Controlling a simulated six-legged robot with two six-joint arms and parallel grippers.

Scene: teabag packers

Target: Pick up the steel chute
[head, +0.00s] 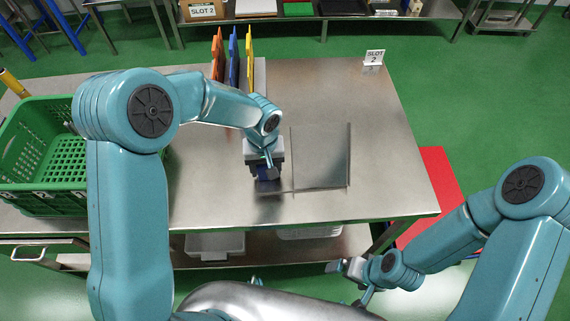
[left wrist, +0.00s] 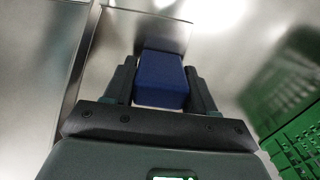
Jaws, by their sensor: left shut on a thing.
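The steel chute (head: 320,158) is a flat, shiny tray with thin raised side edges, lying on the steel table in the head view. Its steel also seems to show in the left wrist view (left wrist: 115,35). My left gripper (head: 267,178) is at its near left corner, pointing down. In the left wrist view, its two fingers are shut on a blue block (left wrist: 160,80), which looks like the chute's grip; the join is hard to see. My right gripper (head: 350,268) is low in front of the table, away from the chute; its finger opening is unclear.
A green crate (head: 40,205) stands on the table's left, also showing in the left wrist view (left wrist: 305,140). Orange, blue and yellow upright boards (head: 233,58) stand at the back. The table's right side is clear.

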